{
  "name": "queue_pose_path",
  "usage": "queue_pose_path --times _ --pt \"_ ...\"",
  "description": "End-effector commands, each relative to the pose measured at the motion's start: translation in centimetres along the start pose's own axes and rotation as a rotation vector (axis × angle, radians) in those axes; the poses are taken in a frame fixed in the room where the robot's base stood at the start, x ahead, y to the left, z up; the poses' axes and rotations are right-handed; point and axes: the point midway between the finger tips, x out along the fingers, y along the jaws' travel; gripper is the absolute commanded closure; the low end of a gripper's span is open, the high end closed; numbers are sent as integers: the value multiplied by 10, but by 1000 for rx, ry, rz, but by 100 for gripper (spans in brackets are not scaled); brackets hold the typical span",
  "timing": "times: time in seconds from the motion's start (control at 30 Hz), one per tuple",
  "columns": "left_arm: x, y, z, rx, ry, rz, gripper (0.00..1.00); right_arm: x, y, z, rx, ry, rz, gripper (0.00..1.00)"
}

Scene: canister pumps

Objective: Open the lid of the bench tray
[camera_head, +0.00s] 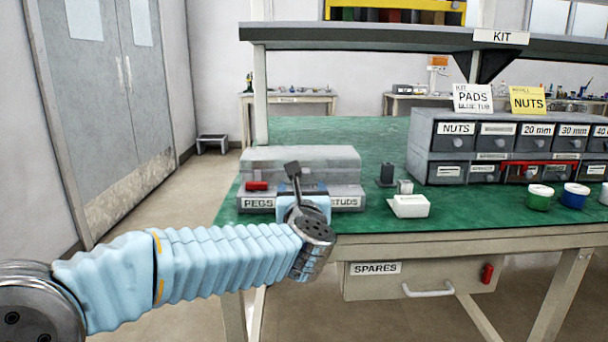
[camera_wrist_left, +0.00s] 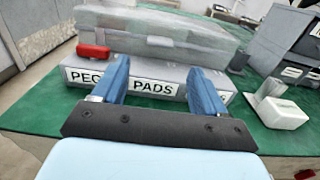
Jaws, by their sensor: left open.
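The bench tray (camera_head: 346,203) is a grey box with front labels, PEGS on the left and STUDS on the right, near the front edge of the green bench. In the left wrist view the tray (camera_wrist_left: 75,76) also shows a PADS label. Its grey lid (camera_head: 300,160) lies down over the top; the lid (camera_wrist_left: 165,46) looks partly see-through in the left wrist view. A red tab (camera_head: 256,185) is at the lid's front left. My left gripper (camera_wrist_left: 160,68) is open and empty, with its blue fingers at the tray's front, right of the red tab. Contact is unclear.
A white block (camera_head: 408,206) and a small dark block (camera_head: 387,174) stand right of the tray. Labelled drawers (camera_head: 446,144) and paint pots (camera_head: 539,198) are farther right. A shelf (camera_head: 380,37) overhangs the bench. Green surface behind the tray is clear.

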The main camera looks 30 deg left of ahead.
Motion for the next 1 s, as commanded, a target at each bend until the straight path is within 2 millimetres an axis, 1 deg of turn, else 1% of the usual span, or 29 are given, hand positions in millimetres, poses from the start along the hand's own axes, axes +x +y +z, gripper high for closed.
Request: queue_pose_path --times 0.03,0.2,0.3,0.4,0.57,0.8,0.83,0.87,1.0 --pt "13 1 1 3 2 4 28 -3 -2 0 -1 -1 -1 57" --pt "52 0 1 4 2 1 28 -9 -6 2 -4 -5 -4 57" --pt "70 0 0 4 2 1 28 -11 -8 2 -5 -7 -5 57" --pt "82 0 1 3 1 1 28 -13 -10 3 -6 -8 -7 57" --pt "91 0 0 4 0 -1 28 -14 -11 3 -7 -9 -8 57" --pt "92 0 0 4 0 -1 28 -14 -11 3 -8 -9 -8 57" --pt "92 0 0 4 0 -1 29 -14 -11 3 -8 -9 -8 57" --pt "92 0 0 4 0 -1 34 -14 -11 3 -8 -9 -8 57" --pt "92 0 0 4 0 -1 55 -14 -11 3 -7 -9 -8 57"
